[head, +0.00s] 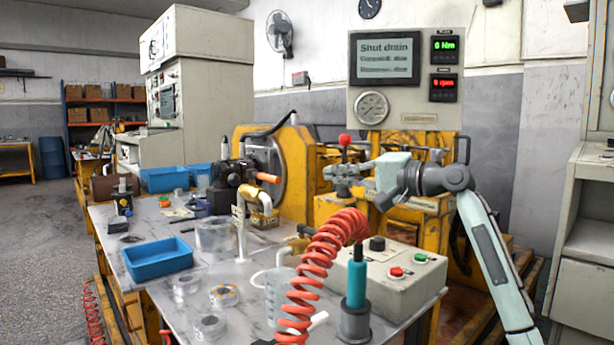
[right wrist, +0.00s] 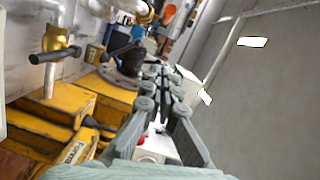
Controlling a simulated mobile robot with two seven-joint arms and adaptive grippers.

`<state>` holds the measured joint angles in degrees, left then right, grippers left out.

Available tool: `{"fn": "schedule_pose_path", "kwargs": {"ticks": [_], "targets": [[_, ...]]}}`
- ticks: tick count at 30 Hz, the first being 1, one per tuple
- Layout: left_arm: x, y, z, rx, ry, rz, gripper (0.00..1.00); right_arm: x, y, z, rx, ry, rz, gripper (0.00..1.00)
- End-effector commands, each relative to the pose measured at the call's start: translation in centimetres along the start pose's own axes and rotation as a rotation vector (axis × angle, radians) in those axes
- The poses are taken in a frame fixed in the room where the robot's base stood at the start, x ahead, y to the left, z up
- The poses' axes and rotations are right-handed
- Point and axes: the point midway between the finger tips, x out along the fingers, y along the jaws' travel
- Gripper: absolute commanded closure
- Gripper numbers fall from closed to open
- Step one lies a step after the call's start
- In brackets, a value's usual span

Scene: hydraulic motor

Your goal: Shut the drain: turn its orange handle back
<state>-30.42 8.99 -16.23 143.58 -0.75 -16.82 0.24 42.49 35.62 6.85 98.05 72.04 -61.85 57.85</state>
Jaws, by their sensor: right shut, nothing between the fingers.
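The orange handle (head: 268,178) sticks out to the right from the dark motor assembly (head: 232,174), just above a cream pipe elbow (head: 262,200). An orange piece, probably this handle, shows small at the top of the right wrist view (right wrist: 170,13). My right gripper (head: 332,178) is shut and empty. It is to the right of the orange handle and apart from it, in front of the yellow machine. Its closed fingers also show in the right wrist view (right wrist: 158,78). My left gripper is not in view.
A red-knobbed lever (head: 345,141) stands close to my right gripper. A coiled red hose (head: 325,250) and a button box (head: 375,270) are below it. Blue bins (head: 158,262) and clear cups stand on the table. A panel (head: 384,58) reads "Shut drain".

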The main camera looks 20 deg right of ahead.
Motion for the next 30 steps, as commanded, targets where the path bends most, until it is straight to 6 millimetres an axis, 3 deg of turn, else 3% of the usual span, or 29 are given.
{"fn": "schedule_pose_path", "kwargs": {"ticks": [15, 21, 30], "targets": [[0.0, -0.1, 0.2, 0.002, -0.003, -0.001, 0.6, 9.8, 0.0, 0.7, -0.001, -0.004, -0.001, 1.0], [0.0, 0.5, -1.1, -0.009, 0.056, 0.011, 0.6, 10.2, 0.0, 3.2, -0.001, -0.003, 0.0, 1.0], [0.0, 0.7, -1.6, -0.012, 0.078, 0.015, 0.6, 10.3, 0.0, 4.0, 0.001, -0.001, 0.0, 1.0]]}}
